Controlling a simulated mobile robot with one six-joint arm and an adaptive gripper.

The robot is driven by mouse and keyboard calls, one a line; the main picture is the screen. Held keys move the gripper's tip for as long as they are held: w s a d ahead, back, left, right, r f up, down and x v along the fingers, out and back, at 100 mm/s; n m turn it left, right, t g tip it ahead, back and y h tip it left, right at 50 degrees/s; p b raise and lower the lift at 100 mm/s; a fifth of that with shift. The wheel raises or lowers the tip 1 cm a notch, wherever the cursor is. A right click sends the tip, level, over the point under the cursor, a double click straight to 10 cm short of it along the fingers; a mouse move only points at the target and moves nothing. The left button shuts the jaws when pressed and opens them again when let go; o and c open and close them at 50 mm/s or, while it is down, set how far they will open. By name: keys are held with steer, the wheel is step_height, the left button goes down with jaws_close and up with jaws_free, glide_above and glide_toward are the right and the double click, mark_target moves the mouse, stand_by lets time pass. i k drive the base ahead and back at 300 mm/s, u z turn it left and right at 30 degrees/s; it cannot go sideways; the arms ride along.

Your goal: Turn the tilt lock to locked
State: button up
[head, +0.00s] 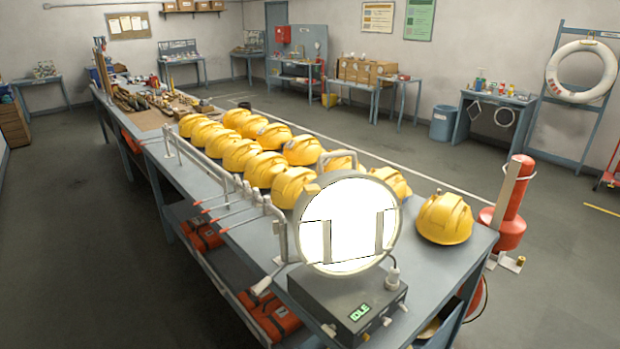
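A round lamp-like unit (349,190) with a bright white face and a grey rim stands at the near end of the long bench, with a carry handle on top. Two grey upright strips show against its face. It sits over a dark box (318,293) whose green display (360,312) reads "IDLE". A pale knob-like fitting (393,276) stands at the box's right rear, and several small fittings line its front and right side. I cannot tell which part is the tilt lock or how it is set. My gripper is not in view.
Rows of yellow helmets (265,169) fill the bench (222,200) behind the unit; a single helmet (444,218) sits to its right. Thin rods with red tips (236,221) stick out along the left edge. A red cylinder (510,205) stands at the right end. The left floor is clear.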

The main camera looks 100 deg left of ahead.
mark_target(277, 227)
steer(key=u, duration=0.45)
steer(key=i, duration=0.1)
steer(key=u, duration=2.45)
steer(key=k, duration=0.6)
steer(key=u, duration=0.3)
steer(key=i, duration=0.25)
